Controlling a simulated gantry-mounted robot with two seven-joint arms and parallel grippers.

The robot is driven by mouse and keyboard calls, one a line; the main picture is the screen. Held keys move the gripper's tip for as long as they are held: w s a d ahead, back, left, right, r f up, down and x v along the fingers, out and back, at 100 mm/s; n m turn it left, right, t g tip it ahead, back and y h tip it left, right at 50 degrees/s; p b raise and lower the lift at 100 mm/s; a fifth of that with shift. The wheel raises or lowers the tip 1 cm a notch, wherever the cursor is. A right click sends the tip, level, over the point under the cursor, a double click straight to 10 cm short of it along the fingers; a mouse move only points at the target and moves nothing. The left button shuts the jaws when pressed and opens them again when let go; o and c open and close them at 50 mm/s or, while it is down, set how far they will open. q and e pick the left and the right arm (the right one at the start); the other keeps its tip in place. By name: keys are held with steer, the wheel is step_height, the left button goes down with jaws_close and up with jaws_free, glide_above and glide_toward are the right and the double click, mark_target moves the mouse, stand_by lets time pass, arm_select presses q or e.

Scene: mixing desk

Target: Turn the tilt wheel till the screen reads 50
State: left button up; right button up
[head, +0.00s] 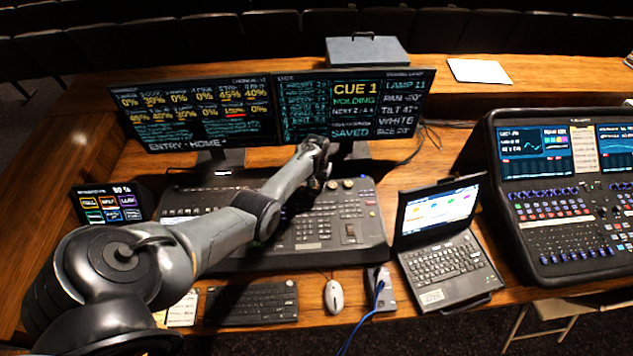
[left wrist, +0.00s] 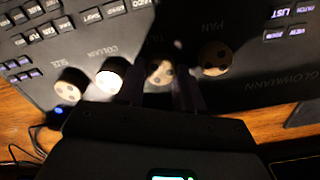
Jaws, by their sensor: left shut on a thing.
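The console (head: 330,225) has a row of round wheels along its far edge. In the left wrist view the tilt wheel (left wrist: 160,72) is a pale disc with dark dots, its label partly hidden. My left gripper (left wrist: 161,92) is shut on it, one finger on each side. In the head view my left gripper (head: 321,178) is at the console's far edge and hides this wheel. The right-hand screen (head: 355,105) shows a TILT line in the low forties; its last digit is blurred. My right gripper is not in view.
The pan wheel (left wrist: 215,58) stands close on one side of the gripper, and a brightly lit wheel (left wrist: 110,78) on the other. A laptop (head: 440,240), a second console (head: 560,200), a mouse (head: 333,297) and a keyboard (head: 250,303) are on the desk.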

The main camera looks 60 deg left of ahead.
arm_select(q)
steer(key=shift+m, duration=0.6)
steer(key=o, duration=0.8)
steer(key=shift+c, duration=0.2)
step_height(320, 180, up, 11)
steer(key=p, duration=0.2)
steer(key=shift+f, duration=0.1)
